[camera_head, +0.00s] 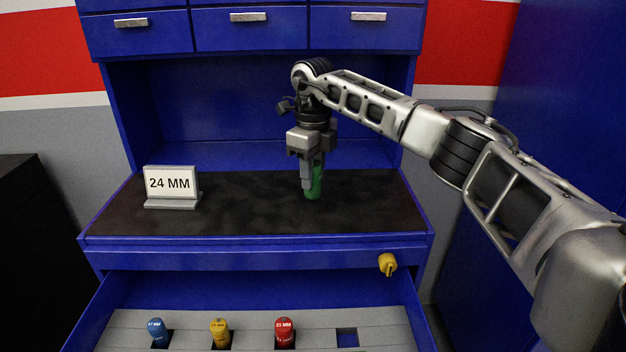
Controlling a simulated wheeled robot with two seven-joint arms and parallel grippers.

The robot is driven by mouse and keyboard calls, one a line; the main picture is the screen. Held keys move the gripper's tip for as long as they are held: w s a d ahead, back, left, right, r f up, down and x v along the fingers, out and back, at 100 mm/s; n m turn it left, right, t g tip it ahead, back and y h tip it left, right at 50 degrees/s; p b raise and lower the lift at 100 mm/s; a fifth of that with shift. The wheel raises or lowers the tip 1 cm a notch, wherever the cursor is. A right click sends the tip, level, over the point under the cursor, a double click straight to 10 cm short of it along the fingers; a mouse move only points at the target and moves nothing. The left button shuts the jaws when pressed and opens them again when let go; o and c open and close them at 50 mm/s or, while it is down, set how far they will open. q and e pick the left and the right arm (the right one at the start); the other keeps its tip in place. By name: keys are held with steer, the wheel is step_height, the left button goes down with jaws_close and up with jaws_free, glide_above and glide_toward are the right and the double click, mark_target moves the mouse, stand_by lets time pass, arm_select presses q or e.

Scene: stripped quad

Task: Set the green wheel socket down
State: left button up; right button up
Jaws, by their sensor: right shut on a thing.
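The green wheel socket (314,184) is upright in my right gripper (309,180), over the black mat on the blue workbench. The gripper points down and is shut on the socket, hiding part of it. The socket's lower end is at or just above the mat; I cannot tell if it touches. My left gripper is not in view.
A "24 MM" sign (171,185) stands on the left of the mat (245,205). Below, an open drawer holds a grey tray (130,322) with a blue socket (157,331), a yellow socket (220,332), a red socket (284,331) and an empty square slot (347,338). A yellow knob (387,264) sits on the bench front.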

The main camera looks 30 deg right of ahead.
steer(key=shift+f, duration=1.25)
steer(key=shift+f, duration=0.15)
steer(key=o, duration=1.1)
steer(key=shift+c, duration=0.2)
steer(key=shift+s, duration=0.1)
step_height(320, 180, up, 12)
steer(key=shift+r+b, duration=0.2)
steer(key=shift+b, duration=0.3)
